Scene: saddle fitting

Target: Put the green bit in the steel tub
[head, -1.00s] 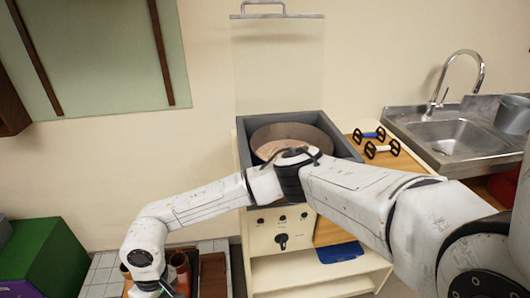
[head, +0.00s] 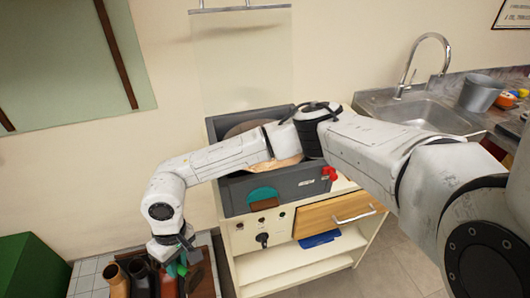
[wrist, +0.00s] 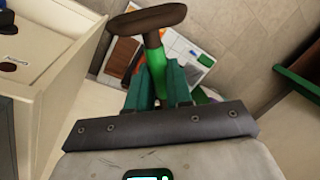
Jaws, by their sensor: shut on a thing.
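My gripper (head: 174,256) hangs low at the left in the head view. In the wrist view its teal fingers (wrist: 155,90) are shut on the green bit (wrist: 155,66), a green bar with a wide dark brown end pointing away from the gripper. In the head view only a little green shows at the fingertips. The steel tub (head: 480,93) is a grey bucket standing on the counter right of the sink, far from my gripper. Its inside is mostly hidden.
A tiled stand with several brown and dark tubes (head: 117,278) lies below my gripper. A cream cabinet (head: 245,238) with a grey-framed basin (head: 285,184) and a wooden drawer (head: 335,210) stands in the middle. The sink (head: 420,116) and orange items (head: 507,100) are at right.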

